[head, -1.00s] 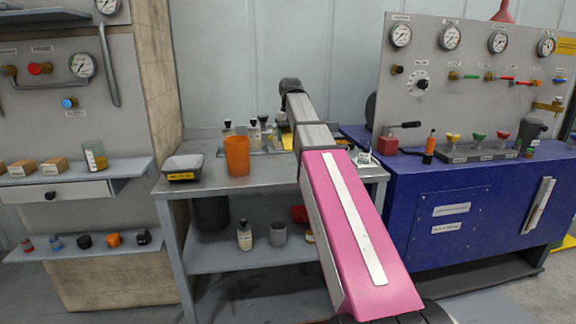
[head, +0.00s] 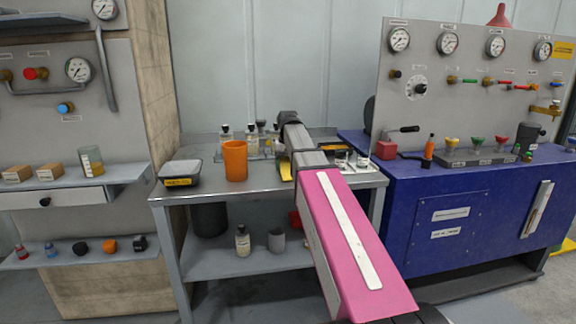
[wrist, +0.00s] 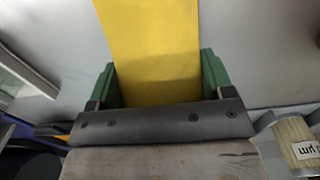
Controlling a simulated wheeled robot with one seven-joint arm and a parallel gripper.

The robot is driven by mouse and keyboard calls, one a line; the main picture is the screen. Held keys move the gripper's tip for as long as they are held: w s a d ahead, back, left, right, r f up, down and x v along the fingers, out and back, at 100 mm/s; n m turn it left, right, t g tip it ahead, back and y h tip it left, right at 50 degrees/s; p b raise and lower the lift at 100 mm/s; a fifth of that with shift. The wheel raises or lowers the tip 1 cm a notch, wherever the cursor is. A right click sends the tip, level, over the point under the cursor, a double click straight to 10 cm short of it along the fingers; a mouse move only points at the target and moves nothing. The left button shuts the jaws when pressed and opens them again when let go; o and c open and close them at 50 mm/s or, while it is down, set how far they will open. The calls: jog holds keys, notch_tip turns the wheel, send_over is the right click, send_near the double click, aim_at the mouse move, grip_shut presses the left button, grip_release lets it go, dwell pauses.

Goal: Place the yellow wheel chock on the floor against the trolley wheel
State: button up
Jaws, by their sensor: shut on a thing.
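The yellow wheel chock (wrist: 158,45) fills the top middle of the wrist view, between the green fingers of my gripper (wrist: 158,80). My gripper is shut on it. In the head view a small yellow part of the chock (head: 286,169) shows beside my arm, over the grey table. My gripper is mostly hidden behind my arm there. I cannot tell whether the chock touches the table top. The trolley wheel is not visible in either view.
The grey table (head: 215,191) carries an orange cup (head: 235,160), a black tray (head: 180,173) and several small bottles. A blue cabinet (head: 400,215) stands close on the right. A shelf unit (head: 75,180) stands on the left.

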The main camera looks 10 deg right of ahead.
jog(key=o, duration=1.1)
jog(key=shift+f, duration=0.1)
